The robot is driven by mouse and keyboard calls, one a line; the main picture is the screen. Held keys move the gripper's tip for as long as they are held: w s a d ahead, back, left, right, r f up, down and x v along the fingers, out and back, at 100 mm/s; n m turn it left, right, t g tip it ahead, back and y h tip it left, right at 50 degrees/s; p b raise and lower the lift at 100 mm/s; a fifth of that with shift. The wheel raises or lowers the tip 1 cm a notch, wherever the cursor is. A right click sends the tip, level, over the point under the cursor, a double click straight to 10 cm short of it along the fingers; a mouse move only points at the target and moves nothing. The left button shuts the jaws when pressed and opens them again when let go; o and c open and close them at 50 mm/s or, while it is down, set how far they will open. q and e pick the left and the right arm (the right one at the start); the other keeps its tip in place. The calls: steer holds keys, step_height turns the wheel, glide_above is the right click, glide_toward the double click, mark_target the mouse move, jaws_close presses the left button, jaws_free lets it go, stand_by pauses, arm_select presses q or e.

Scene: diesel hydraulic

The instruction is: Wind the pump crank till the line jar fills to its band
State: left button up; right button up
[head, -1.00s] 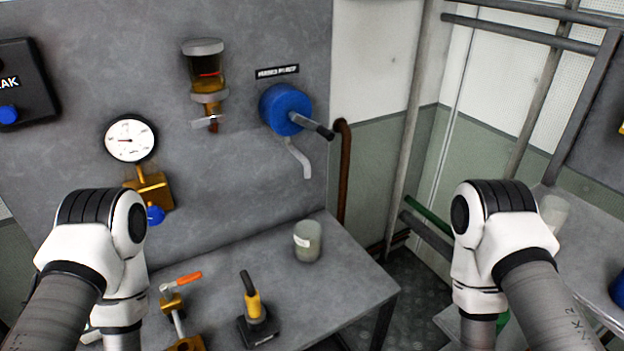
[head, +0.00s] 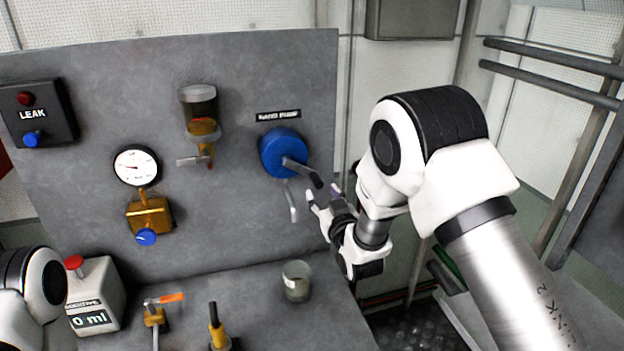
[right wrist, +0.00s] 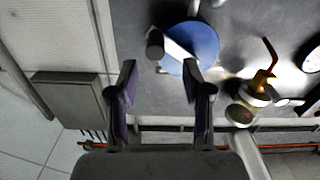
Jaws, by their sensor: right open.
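The blue hand pump (head: 282,152) is on the grey upright panel, with its crank arm and dark handle (head: 316,180) sticking out toward the lower right. My right gripper (head: 322,194) is open and empty, just below and right of the crank handle in the head view. In the right wrist view, the blue pump (right wrist: 203,45) and crank handle (right wrist: 155,43) lie beyond the open fingers (right wrist: 160,78), apart from them. My left gripper is out of view.
A glass beaker (head: 296,281) stands on the bench below the pump spout (head: 291,205). A gauge (head: 136,166), a LEAK box (head: 38,112), a 0 ml display box (head: 95,300) and an orange-handled valve (head: 168,298) are to the left.

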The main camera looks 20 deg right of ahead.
mark_target(321, 184)
steer(key=w, duration=0.2)
steer(key=w+p, duration=0.1)
steer(key=w, duration=0.1)
steer(key=w+p, duration=0.1)
steer(key=w, duration=0.1)
steer(key=shift+d, duration=0.35)
steer(key=shift+w, duration=0.15)
steer(key=shift+a+f, duration=0.1)
steer(key=shift+a, duration=0.15)
steer(key=shift+d, duration=0.1)
jaws_close()
